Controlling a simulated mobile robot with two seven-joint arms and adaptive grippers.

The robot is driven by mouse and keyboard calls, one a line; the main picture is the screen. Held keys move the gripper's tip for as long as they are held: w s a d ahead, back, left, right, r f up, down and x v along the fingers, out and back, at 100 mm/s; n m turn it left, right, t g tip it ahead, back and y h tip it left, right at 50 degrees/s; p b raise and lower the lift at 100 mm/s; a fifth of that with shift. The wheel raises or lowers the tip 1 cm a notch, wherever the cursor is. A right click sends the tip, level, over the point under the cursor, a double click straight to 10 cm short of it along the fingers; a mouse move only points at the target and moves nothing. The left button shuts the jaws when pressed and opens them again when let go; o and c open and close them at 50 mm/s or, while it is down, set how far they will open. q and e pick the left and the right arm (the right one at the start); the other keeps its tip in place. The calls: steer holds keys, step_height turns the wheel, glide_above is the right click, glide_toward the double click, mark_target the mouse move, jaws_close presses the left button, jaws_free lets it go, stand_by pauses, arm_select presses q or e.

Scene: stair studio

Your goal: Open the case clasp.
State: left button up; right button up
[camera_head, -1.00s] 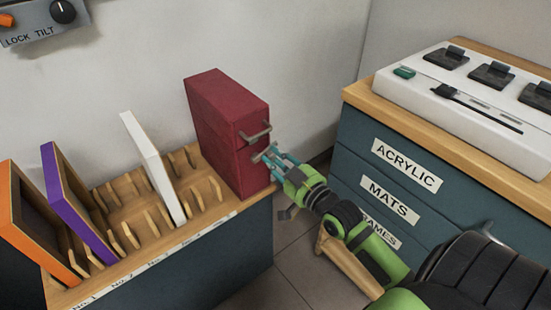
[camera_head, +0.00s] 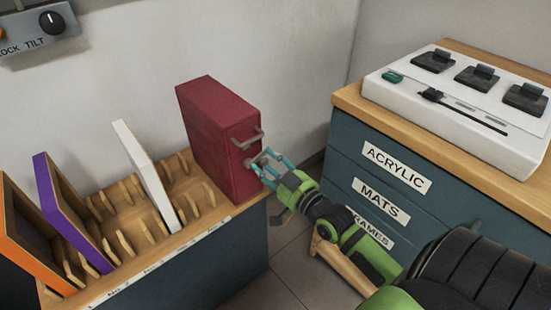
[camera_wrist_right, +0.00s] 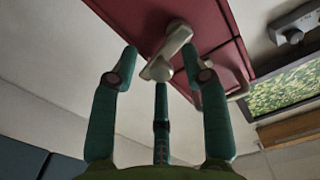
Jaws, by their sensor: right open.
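The dark red case (camera_head: 212,135) stands upright on the wooden rack top. On its narrow front face is a grey bar handle (camera_head: 249,139), with the small grey clasp (camera_head: 251,163) below it. In the right wrist view, the clasp (camera_wrist_right: 175,38) is a pale lever with a rounded end, and the handle (camera_wrist_right: 240,86) is to its right. My right gripper (camera_head: 268,164) is open at the clasp. Its teal fingers (camera_wrist_right: 163,76) lie on either side of the lever's end, with another finger below. I cannot tell whether they touch it. My left gripper is not in view.
The slotted rack (camera_head: 112,215) holds a white panel (camera_head: 148,175), a purple frame (camera_head: 74,215) and an orange frame (camera_head: 35,240) left of the case. A blue drawer cabinet (camera_head: 350,150) with a white switch panel (camera_head: 455,105) stands right. Floor shows between the cabinets.

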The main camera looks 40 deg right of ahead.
steer(key=s, duration=1.2)
steer(key=shift+d, duration=0.45)
steer(key=shift+w, duration=0.1)
